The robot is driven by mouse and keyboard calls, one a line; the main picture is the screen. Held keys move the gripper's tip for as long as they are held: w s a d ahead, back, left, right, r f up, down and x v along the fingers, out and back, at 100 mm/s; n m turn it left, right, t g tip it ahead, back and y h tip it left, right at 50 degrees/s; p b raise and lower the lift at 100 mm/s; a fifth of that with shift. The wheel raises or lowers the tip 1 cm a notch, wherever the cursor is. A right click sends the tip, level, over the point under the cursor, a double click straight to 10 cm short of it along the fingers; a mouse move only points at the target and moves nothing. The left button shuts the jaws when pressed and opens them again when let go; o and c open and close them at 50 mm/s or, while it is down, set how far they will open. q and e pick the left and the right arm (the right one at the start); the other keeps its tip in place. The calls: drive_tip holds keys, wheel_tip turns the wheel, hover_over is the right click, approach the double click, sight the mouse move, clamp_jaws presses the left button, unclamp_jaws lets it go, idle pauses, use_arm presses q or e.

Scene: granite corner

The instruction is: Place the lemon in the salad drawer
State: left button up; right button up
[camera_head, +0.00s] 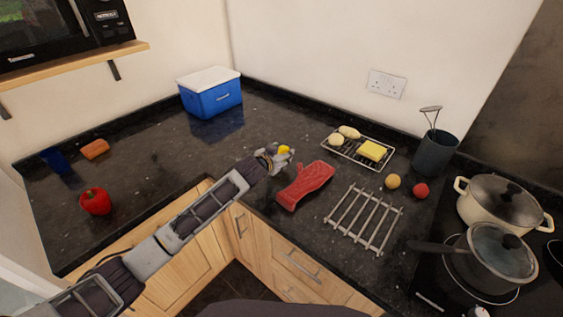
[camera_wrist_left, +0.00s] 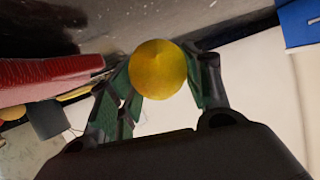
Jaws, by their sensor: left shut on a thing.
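The yellow lemon (camera_head: 284,150) is between the fingers of my left gripper (camera_head: 279,154), which is shut on it. In the left wrist view the lemon (camera_wrist_left: 158,68) sits at the tips of the green-padded fingers (camera_wrist_left: 160,85). The gripper is by the middle of the dark counter, left of a red mitt-like item (camera_head: 305,184). I cannot tell whether the lemon touches the counter. No drawer is clearly marked as the salad drawer; wooden drawer fronts (camera_head: 299,266) with bar handles are below the counter, closed. My right gripper is not in view.
A blue box (camera_head: 213,99) with a white lid stands at the back corner. A wire rack (camera_head: 350,148) with food, a metal trivet (camera_head: 364,217), a utensil pot (camera_head: 436,153) and two pans (camera_head: 490,258) are to the right. A red pepper (camera_head: 95,201) is left. Back-left counter is mostly clear.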

use_arm(q)
drive_tip(key=shift+f, duration=0.35)
wheel_tip(320, 180, down, 2)
drive_tip(key=shift+f, duration=0.6)
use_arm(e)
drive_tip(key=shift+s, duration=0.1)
use_arm(q)
drive_tip(key=o, duration=1)
drive_tip(key=shift+c, duration=0.2)
drive_tip(key=shift+o, duration=0.6)
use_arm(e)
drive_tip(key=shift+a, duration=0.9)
